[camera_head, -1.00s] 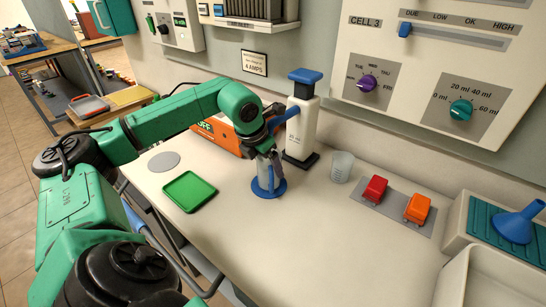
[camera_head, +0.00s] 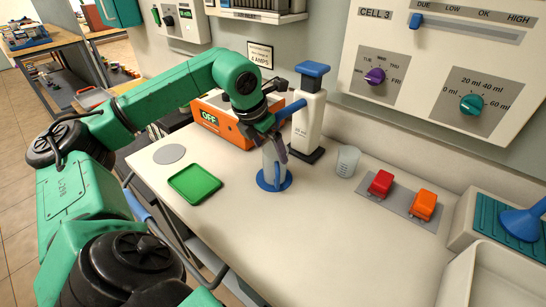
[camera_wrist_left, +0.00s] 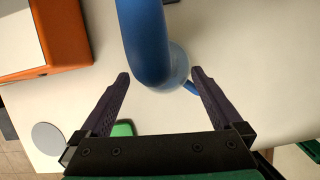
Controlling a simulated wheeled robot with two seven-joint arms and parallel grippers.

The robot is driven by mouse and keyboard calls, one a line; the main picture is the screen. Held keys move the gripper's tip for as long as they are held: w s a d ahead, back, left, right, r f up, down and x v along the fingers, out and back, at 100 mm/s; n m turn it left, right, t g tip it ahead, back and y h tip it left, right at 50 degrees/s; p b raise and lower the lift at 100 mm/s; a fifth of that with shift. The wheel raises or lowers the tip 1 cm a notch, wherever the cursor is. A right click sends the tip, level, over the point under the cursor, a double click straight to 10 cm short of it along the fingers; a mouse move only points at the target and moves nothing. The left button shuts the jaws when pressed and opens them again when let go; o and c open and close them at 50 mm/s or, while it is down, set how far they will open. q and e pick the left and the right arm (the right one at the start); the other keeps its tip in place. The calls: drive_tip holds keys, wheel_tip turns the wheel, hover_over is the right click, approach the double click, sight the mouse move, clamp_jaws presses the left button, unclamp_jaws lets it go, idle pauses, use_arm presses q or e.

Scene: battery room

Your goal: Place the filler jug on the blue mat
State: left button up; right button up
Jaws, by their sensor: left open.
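The filler jug, a translucent greyish cylinder (camera_head: 273,158), appears to stand upright on the round blue mat (camera_head: 263,186) in the head view. It is partly hidden by my left gripper (camera_head: 277,140). In the left wrist view my left gripper (camera_wrist_left: 158,85) has its dark fingers spread wide. A translucent round form, likely the jug (camera_wrist_left: 179,62), shows beyond them with a small blue piece at its side. A thick blue spout (camera_wrist_left: 146,40) covers part of it. My right gripper is in neither view.
A white dispenser (camera_head: 307,120) with a blue top and spout stands close behind my left gripper. An orange box (camera_head: 225,127) is behind left. A green tray (camera_head: 195,184) and grey disc (camera_head: 169,154) lie left. A clear beaker (camera_head: 347,161) and red switch (camera_head: 380,184) are right.

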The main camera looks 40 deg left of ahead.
use_arm(q)
drive_tip(key=v, duration=0.7)
drive_tip(key=shift+p, duration=0.35)
drive_tip(key=shift+s+r, duration=0.1)
